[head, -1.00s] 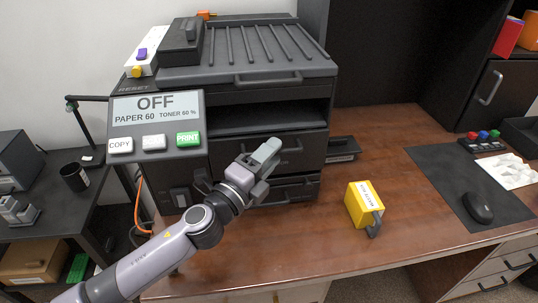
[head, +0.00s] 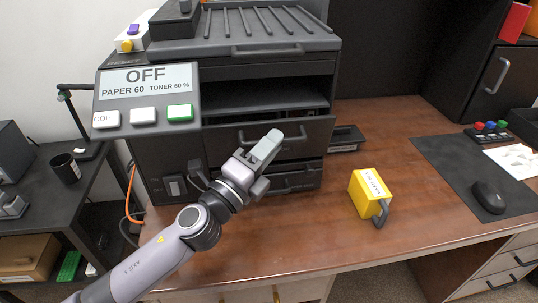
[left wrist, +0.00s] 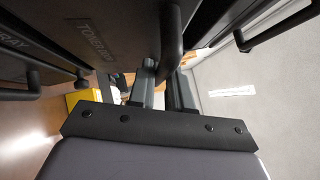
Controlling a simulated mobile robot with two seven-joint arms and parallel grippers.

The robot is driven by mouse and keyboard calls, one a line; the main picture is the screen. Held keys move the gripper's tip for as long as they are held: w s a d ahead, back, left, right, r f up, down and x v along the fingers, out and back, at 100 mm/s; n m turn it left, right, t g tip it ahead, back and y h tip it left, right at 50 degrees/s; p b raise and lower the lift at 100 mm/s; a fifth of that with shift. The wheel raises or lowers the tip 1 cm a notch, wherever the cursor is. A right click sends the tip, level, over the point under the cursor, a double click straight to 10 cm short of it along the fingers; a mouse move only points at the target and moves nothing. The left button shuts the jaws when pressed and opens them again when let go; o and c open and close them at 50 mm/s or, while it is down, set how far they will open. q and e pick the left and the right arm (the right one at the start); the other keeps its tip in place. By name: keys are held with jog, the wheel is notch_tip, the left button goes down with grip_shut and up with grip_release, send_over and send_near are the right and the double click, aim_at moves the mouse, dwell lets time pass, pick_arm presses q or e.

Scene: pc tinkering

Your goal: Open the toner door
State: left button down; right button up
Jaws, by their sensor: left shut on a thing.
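The toner door (head: 318,133) is a dark panel with a bar handle (head: 290,139) on the front of the black printer, below an open slot. Its TONER lettering (left wrist: 102,38) shows in the left wrist view. My left gripper (head: 265,150) is at the left part of this handle, its fingers shut on it; it also shows in the left wrist view (left wrist: 163,88), with the handle (left wrist: 172,38) close to the fingertips. The fingers hide part of the handle. I cannot tell whether the door stands slightly ajar. My right gripper is not in view.
The control panel (head: 148,98) reading OFF juts out above my left arm. Drawers (head: 295,181) lie below the door. A yellow box (head: 364,190) with a grey handle stands on the wooden desk (head: 300,245). A mouse (head: 488,197) lies on a dark mat at the right.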

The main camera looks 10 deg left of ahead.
pick_arm(q)
jog(key=s+f+m+h+b, duration=0.1)
jog(key=m+b, duration=0.1)
jog(key=b, duration=0.3)
jog(key=s+d+f+m+h+b, duration=0.1)
jog(key=s+f+b, duration=0.1)
jog(key=b, duration=0.3)
jog(key=shift+f+m+t+h, duration=0.1)
jog(key=shift+m+t+h, duration=0.3)
jog(key=shift+f, duration=0.1)
jog(key=c, duration=1.1)
grip_release()
